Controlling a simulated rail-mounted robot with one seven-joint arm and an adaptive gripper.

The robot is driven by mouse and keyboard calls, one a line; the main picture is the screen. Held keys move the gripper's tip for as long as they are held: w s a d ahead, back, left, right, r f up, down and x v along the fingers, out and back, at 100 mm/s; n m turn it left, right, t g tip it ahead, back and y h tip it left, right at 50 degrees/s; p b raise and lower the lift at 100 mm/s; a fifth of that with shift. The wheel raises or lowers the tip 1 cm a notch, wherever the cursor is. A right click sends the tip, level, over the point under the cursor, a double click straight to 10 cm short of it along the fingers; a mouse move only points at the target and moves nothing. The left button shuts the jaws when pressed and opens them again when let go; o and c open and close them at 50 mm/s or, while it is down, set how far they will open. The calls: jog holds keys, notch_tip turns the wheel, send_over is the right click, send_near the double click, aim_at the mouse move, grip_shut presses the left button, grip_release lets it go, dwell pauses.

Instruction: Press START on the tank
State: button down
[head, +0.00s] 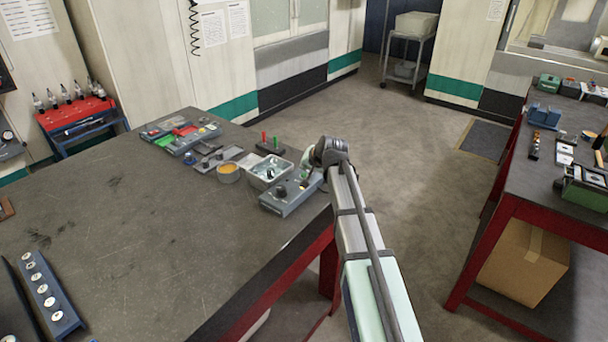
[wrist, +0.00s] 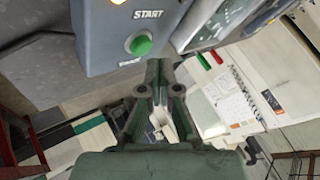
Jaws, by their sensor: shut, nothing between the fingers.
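The tank's grey-blue control housing (head: 288,199) stands at the right edge of the dark bench, beside a metal basin (head: 268,170). In the wrist view the housing (wrist: 100,40) fills the upper left, with the white START label (wrist: 148,14) above a round green button (wrist: 140,45). My gripper (wrist: 160,66) is shut and empty, its fingertips just below and right of the green button. I cannot tell whether they touch the housing. In the head view my gripper is mostly hidden behind my wrist, and the button's face is not visible.
Several coloured blocks lie farther left. A second bench (head: 545,185) stands at right, with open floor between.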

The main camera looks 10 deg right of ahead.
aim_at(305, 175)
jog(key=shift+r+p, duration=1.2)
jog(key=shift+r, duration=1.3)
